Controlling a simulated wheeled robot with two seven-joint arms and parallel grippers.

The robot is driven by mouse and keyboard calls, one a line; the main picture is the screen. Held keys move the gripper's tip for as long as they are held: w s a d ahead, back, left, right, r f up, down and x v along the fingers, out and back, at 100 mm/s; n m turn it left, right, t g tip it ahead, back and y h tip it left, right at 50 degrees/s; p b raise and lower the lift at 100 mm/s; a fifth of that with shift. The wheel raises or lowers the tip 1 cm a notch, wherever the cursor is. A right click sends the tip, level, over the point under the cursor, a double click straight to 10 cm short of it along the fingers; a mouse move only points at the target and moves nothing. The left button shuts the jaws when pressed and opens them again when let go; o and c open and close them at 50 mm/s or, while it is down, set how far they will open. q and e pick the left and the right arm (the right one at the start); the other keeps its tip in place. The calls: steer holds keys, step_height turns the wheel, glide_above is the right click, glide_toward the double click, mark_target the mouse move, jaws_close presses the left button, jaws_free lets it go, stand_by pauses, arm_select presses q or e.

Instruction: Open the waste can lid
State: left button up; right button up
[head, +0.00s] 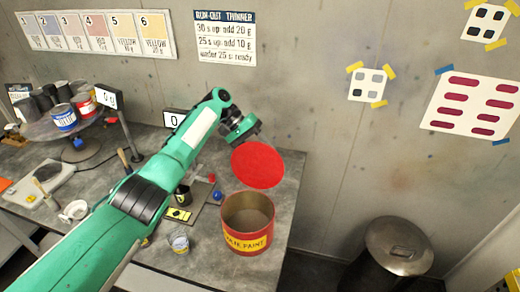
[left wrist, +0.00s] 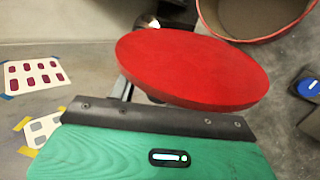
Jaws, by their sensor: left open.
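The waste can (head: 246,241) is a red can with a yellow label. It stands on the grey bench, and its open mouth shows an empty-looking, brownish inside. The lid (head: 257,165) is a flat red disc, raised and tilted behind the can's rim. Whether it touches the rim or a hinge, I cannot tell. My left gripper (head: 243,131) is open just behind and above the lid. In the left wrist view the lid (left wrist: 190,68) lies close in front of the gripper and hides most of its fingers; the can's rim (left wrist: 262,38) is beyond. Contact with the lid is unclear.
Left of the can are a small cup (head: 179,242), a dark cup (head: 182,195) and a blue knob (head: 217,196). A turntable (head: 62,128) with several paint cans stands at the far left. A metal bin (head: 398,246) stands on the floor to the right, past the bench edge.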

arm_select(q)
steer(key=shift+a, duration=0.1)
steer(key=shift+w+a+r, duration=0.1)
steer(key=shift+a+r, duration=0.1)
steer(key=b+v, duration=0.5)
steer(key=v, duration=0.8)
steer(key=shift+w, duration=0.1)
